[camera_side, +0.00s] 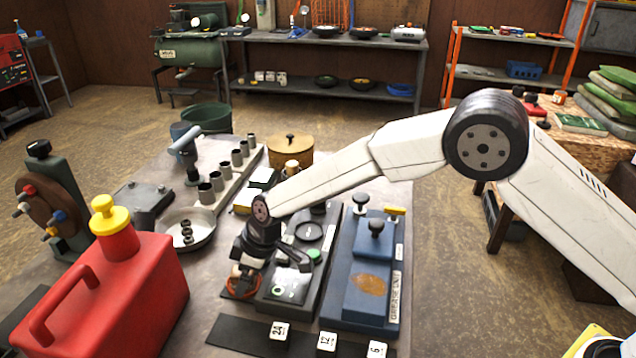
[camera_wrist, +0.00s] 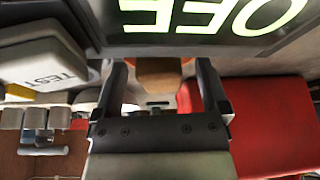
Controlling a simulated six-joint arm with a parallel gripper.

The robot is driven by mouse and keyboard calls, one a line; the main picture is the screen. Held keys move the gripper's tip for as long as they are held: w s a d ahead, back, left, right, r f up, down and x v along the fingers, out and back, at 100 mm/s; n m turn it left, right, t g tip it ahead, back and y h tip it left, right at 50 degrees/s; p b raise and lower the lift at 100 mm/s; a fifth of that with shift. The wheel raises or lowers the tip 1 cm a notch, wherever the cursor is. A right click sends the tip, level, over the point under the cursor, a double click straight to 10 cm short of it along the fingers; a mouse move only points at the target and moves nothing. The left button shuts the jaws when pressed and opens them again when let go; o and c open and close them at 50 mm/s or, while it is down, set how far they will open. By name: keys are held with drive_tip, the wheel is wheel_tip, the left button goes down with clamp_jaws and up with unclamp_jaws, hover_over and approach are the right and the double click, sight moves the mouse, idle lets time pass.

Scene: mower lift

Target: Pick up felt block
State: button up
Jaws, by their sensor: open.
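My gripper (camera_side: 245,268) points down at the left edge of the dark panel with a screen in the side view. In the wrist view my gripper (camera_wrist: 161,72) is open, with one dark finger on each side of a tan-orange block (camera_wrist: 158,80). This block looks like the felt block, but I cannot be sure. It appears between the fingers with gaps at its sides.
The dark panel (camera_side: 290,285) shows in the wrist view as a screen reading OFF (camera_wrist: 215,15), beside a TEST key (camera_wrist: 45,65). A red fuel can (camera_side: 120,290) stands at the left. The blue grease unit (camera_side: 352,300) is at the right. A metal dish (camera_side: 172,240) lies behind.

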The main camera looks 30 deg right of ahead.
idle(0.3)
clamp_jaws()
drive_tip(key=shift+r, duration=0.2)
drive_tip(key=shift+r, duration=0.45)
wheel_tip(320, 180, up, 2)
drive_tip(key=s+r, duration=0.1)
drive_tip(key=s+d+r, duration=0.1)
drive_tip(key=r, duration=0.1)
drive_tip(key=s+d+r, duration=0.1)
drive_tip(key=s+r, duration=0.1)
drive_tip(key=shift+r, duration=0.25)
drive_tip(key=s+d+r, duration=0.4)
drive_tip(key=s, duration=0.4)
drive_tip(key=shift+s+d+r, duration=0.15)
drive_tip(key=shift+s, duration=0.1)
